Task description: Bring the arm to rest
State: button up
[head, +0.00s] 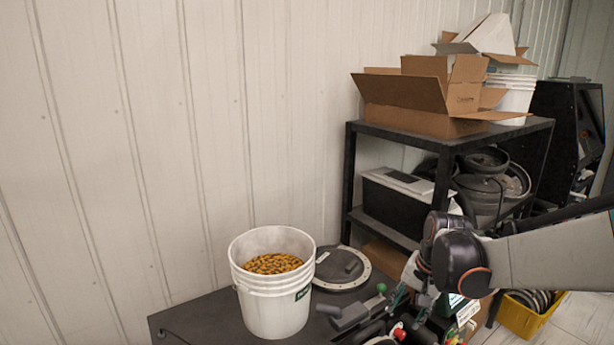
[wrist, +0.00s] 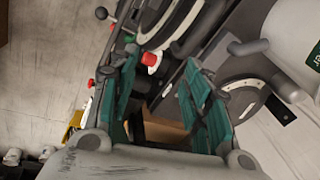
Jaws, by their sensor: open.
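My arm reaches in from the right edge of the head view, and my gripper (head: 408,292) hangs at its end near the right end of the dark bench top. In the wrist view, the teal finger pads of my gripper (wrist: 160,68) stand wide apart with nothing held between them. A red knob (wrist: 150,59) and dark machine parts show beyond the fingers. I cannot tell the exact gap between the gripper and those parts.
A white bucket of yellow-brown seeds (head: 273,310) stands on the dark bench (head: 196,320), beside a round grey lid (head: 341,267). A black shelf (head: 400,132) bearing open cardboard boxes (head: 405,92) stands behind my arm. A yellow crate (head: 530,316) sits on the floor at right.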

jog(key=s+a+f+n+t+b, duration=0.2)
jog(key=s+f+n+b, duration=0.1)
jog(key=s+f+b, duration=0.7)
jog(key=s+a+f+n+t+h+b, duration=0.1)
jog(key=s+f+n+b, duration=0.3)
jog(key=s+f+b, duration=0.6)
jog(key=s+t+b, duration=0.1)
jog(key=b, duration=0.6)
jog(key=shift+s+a+n+t+b, duration=0.3)
jog(key=shift+a+t+b, duration=0.1)
